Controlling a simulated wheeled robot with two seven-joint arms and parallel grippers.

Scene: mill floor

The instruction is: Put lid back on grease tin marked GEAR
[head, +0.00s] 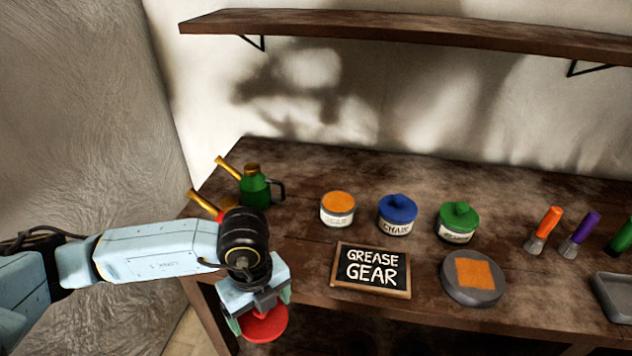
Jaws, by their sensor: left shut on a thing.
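My left gripper (258,306) is shut on a round red lid (265,325) and holds it at the front left, by the table's front edge. A small tin (337,211) with a pale label stands on the table to the right and farther back. Its top is a flat orange surface with no knob, and its label is too small to read. A blue-lidded tin (397,215) marked CHAIN and a green-lidded tin (458,223) stand to its right. A framed sign (371,270) reading GREASE GEAR lies in front of them. My right gripper is out of view.
A green oil can (254,190) stands at the back left; another spout shows behind my left arm. A round grey piece with an orange square (473,274), several brushes (544,230) and a grey tray (612,296) are to the right. A shelf (400,30) runs above.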

